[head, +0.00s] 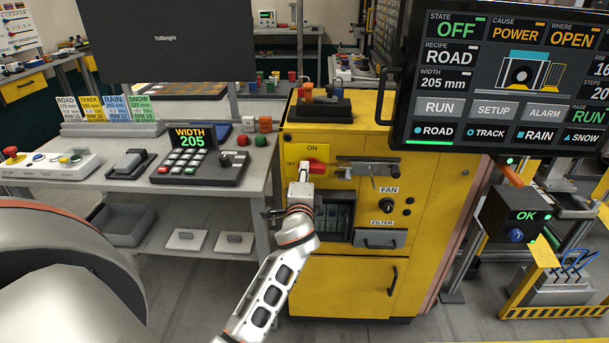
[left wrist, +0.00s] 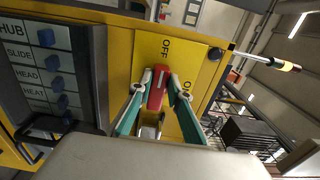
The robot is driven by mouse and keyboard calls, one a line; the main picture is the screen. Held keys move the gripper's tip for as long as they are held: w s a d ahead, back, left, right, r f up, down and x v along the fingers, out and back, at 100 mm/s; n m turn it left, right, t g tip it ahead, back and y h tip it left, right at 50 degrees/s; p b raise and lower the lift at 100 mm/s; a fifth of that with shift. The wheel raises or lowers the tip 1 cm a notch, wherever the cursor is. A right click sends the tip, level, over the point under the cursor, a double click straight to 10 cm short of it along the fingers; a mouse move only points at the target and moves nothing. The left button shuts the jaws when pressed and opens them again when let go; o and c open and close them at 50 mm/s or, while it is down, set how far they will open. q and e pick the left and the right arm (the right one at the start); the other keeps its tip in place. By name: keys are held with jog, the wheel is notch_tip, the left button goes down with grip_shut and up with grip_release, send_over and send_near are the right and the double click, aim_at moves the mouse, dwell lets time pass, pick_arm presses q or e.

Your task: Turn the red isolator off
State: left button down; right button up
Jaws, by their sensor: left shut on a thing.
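The red isolator (head: 319,166) is a red handle on the front of a yellow cabinet, below an ON label and right of an OFF label. In the left wrist view the handle (left wrist: 158,86) lies lengthwise toward the OFF label, with the ON label off to the right. My left gripper (head: 305,176) is at the handle and partly hides it in the head view. In the left wrist view its green-lined fingers (left wrist: 159,90) are shut on the handle, one on each side. My right gripper is not in view.
The screen (head: 505,80) at right reads STATE OFF, CAUSE POWER, WHERE OPEN. A grey latch bar (head: 372,168), a FAN knob (head: 386,206) and a FILTER drawer (head: 380,239) are right of my gripper. A grey bench (head: 235,182) with a keypad stands at left.

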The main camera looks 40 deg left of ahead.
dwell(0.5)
pick_arm(q)
jog(key=c, duration=1.9)
grip_release()
jog(key=shift+s, duration=0.1)
jog(key=v, duration=1.2)
